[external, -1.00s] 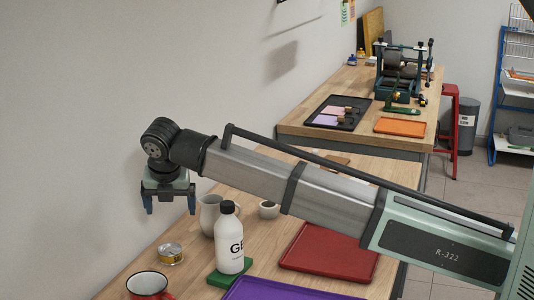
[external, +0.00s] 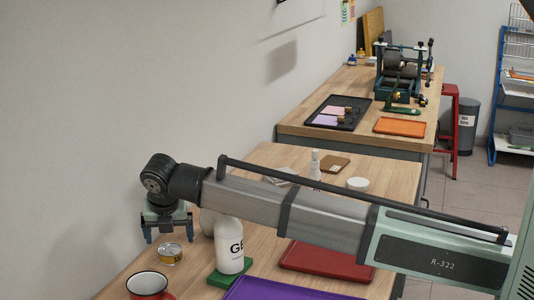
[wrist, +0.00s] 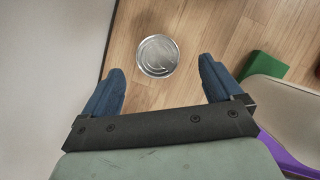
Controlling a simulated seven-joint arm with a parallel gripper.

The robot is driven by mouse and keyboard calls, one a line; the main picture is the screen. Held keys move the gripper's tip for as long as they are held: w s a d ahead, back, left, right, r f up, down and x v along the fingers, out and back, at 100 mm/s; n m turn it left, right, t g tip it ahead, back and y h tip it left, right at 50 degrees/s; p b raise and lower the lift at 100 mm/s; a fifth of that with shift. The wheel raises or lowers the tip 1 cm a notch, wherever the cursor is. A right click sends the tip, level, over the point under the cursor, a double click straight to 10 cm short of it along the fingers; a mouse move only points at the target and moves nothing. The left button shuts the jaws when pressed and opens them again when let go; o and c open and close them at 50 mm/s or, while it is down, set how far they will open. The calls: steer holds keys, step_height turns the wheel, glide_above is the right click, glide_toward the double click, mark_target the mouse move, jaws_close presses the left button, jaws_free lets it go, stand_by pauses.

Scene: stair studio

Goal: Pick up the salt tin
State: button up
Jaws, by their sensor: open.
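A small round tin with a yellowish side and a silvery lid (external: 170,254) stands upright on the wooden table, near the wall; it is the only tin I see, and its label is too small to read. In the wrist view the tin's lid (wrist: 157,56) shows between and a little beyond my fingertips. My gripper (external: 168,238) is open and empty, pointing down above the tin, apart from it. Its two blue fingers also show in the wrist view (wrist: 162,72), spread wider than the tin.
A white bottle (external: 229,246) stands on a green block (external: 222,279) right of the tin. A red mug (external: 149,286) is in front. A purple tray (external: 285,290) and a red tray (external: 315,262) lie to the right. The wall (external: 70,150) is close on the left.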

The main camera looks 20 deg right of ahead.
mark_target(170, 249)
steer(key=shift+a+x, duration=0.15)
steer(key=shift+x, duration=1.1)
steer(key=shift+a+x, duration=0.1)
steer(key=shift+x, duration=1.15)
steer(key=shift+s, duration=0.1)
steer(key=shift+c, duration=0.4)
steer(key=c, duration=1.1)
